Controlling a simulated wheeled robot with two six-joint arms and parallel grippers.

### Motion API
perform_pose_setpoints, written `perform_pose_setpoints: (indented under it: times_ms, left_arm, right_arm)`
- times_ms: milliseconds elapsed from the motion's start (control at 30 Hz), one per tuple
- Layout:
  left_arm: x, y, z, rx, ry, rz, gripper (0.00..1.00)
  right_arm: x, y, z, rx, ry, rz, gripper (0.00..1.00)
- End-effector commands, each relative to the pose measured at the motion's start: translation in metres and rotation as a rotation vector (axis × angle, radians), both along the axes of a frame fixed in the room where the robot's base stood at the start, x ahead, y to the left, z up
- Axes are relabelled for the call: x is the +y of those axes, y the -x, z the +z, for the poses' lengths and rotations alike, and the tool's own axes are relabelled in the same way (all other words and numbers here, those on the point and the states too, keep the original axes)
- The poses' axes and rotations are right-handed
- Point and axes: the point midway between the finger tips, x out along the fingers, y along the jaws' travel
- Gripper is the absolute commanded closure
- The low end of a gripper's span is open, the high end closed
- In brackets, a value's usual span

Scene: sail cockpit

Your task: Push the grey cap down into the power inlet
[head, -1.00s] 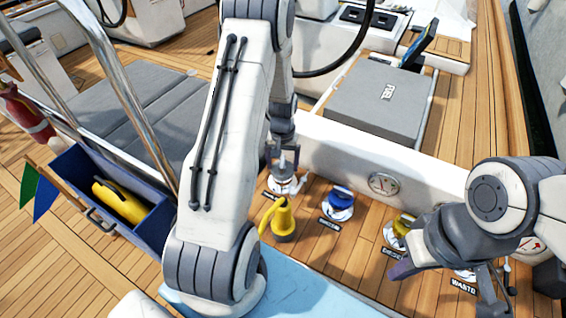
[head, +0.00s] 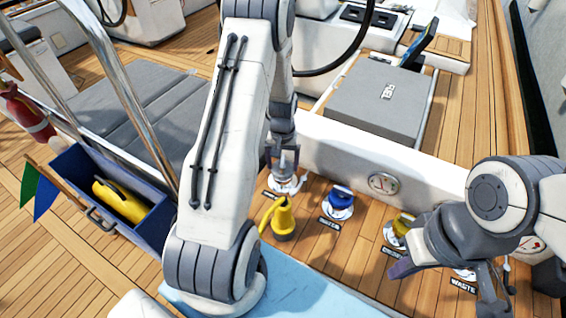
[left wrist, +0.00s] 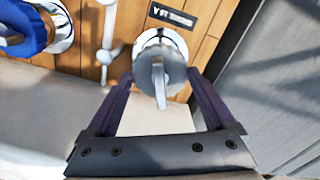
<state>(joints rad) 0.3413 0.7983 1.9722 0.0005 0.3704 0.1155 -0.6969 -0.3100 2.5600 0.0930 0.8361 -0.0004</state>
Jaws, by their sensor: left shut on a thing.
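The grey cap (left wrist: 165,76) with its raised grip tab sits between the fingers of my left gripper (left wrist: 160,92) in the left wrist view. My left gripper (head: 283,160) is shut on the cap and points down at the power inlet (head: 288,184). The inlet's white ring (left wrist: 161,38) shows right behind the cap; how far the cap sits in it cannot be told. My right gripper (head: 447,288) appears open and empty, its fingers spread over the deck near the waste fitting.
A yellow spouted container (head: 283,222) stands close to the inlet. A blue bin (head: 97,212) is at left.

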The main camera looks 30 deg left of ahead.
Motion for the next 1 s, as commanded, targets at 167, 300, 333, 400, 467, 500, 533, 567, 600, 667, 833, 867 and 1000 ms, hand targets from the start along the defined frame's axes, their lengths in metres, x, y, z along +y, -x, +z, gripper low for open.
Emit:
perform_pose_setpoints:
  times_ms: [167,300,333,400,467,500,533,567,600,667,833,867,1000]
  left_arm:
    - [0.000,0.000,-0.004,-0.001,0.000,0.000,0.79]
    - [0.000,0.000,-0.007,0.000,0.000,0.000,0.79]
    - [0.000,0.000,-0.008,0.000,0.000,0.000,0.79]
    - [0.000,0.000,-0.009,0.000,0.000,0.000,0.79]
    - [0.000,0.000,-0.010,0.000,0.000,0.000,0.79]
    - [0.000,0.000,-0.011,0.000,0.000,0.000,0.79]
    - [0.000,0.000,-0.010,-0.001,0.000,0.000,0.05]
    - [0.000,0.000,-0.010,-0.001,0.000,0.000,0.00]
    - [0.000,0.000,-0.010,0.000,0.000,0.000,0.00]
    - [0.000,0.000,-0.010,0.000,0.000,0.000,0.00]
    - [0.000,0.000,-0.009,0.000,0.000,0.000,0.00]
    - [0.000,0.000,-0.008,0.000,0.000,0.000,0.00]
    - [0.000,0.000,0.002,0.000,0.000,0.000,0.00]
  right_arm:
    - [0.000,0.000,-0.003,0.000,0.000,0.000,1.00]
    - [0.000,0.000,-0.005,0.000,0.000,0.000,1.00]
    - [0.000,0.000,-0.006,0.000,0.000,0.000,1.00]
    - [0.000,0.000,-0.006,0.000,0.000,0.000,1.00]
    - [0.000,0.000,-0.007,0.000,0.000,0.000,1.00]
    - [0.000,0.000,-0.008,0.000,0.000,0.000,1.00]
    - [0.000,0.000,-0.007,0.000,0.000,0.000,1.00]
    - [0.000,0.000,-0.007,0.000,0.000,0.000,1.00]
    - [0.000,0.000,-0.007,0.000,0.000,0.000,1.00]
    - [0.000,0.000,-0.007,0.000,0.000,0.000,1.00]
    - [0.000,0.000,-0.006,0.000,0.000,0.000,1.00]
    - [0.000,0.000,-0.005,0.000,0.000,0.000,1.00]
    - [0.000,0.000,0.003,0.000,0.000,0.000,1.00]
